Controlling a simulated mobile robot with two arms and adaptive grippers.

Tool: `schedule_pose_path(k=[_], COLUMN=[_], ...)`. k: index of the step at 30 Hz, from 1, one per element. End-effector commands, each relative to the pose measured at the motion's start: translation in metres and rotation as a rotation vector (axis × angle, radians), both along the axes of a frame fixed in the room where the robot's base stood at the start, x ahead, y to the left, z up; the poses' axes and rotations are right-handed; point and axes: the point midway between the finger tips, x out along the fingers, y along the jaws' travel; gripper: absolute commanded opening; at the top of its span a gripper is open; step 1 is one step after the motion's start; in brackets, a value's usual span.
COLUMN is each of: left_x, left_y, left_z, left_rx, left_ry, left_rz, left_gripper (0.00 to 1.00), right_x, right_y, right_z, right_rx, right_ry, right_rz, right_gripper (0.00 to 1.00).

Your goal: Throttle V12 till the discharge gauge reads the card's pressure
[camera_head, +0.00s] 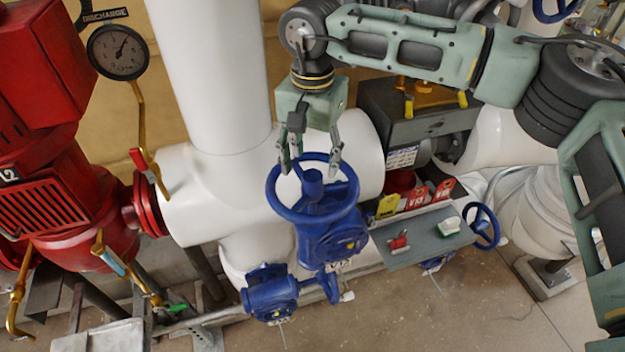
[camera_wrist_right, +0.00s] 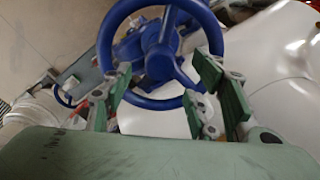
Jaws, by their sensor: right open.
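The blue handwheel (camera_head: 272,197) on its blue valve body (camera_head: 335,243) stands in the middle of the head view. A tag under it is too small to read surely. My right gripper (camera_head: 311,163) points down at the wheel's far rim, open. In the right wrist view the open fingers (camera_wrist_right: 165,100) flank the near part of the wheel rim (camera_wrist_right: 115,28); I cannot tell if they touch it. The discharge gauge (camera_head: 118,52) is at upper left, its needle pointing up and right; its numbers are too small to read. No pressure card is clearly legible. My left gripper is out of view.
A grey shelf (camera_head: 425,243) with red and yellow tags and small items lies right of the valve. Another blue handwheel (camera_head: 485,226) is beyond it. A red pump (camera_head: 60,205) stands at left, white pipes (camera_head: 205,75) behind.

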Motion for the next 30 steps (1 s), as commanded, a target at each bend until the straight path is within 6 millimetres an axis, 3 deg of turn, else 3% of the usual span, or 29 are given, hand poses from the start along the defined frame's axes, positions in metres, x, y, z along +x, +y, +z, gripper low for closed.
schedule_pose_path(k=[18, 29, 30], left_x=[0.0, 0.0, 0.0], left_y=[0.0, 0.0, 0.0], left_z=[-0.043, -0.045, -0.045], left_rx=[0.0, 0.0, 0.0], left_ry=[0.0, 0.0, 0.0], left_rz=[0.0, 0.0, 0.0], left_gripper=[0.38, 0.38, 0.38], right_x=[0.0, -0.001, -0.001], right_y=[0.0, -0.001, -0.001], right_z=[-0.054, -0.06, -0.06], right_rx=[0.0, -0.005, -0.004], right_ry=[0.001, 0.006, 0.005], right_rz=[-0.001, -0.001, -0.001], right_gripper=[0.53, 0.54, 0.5])
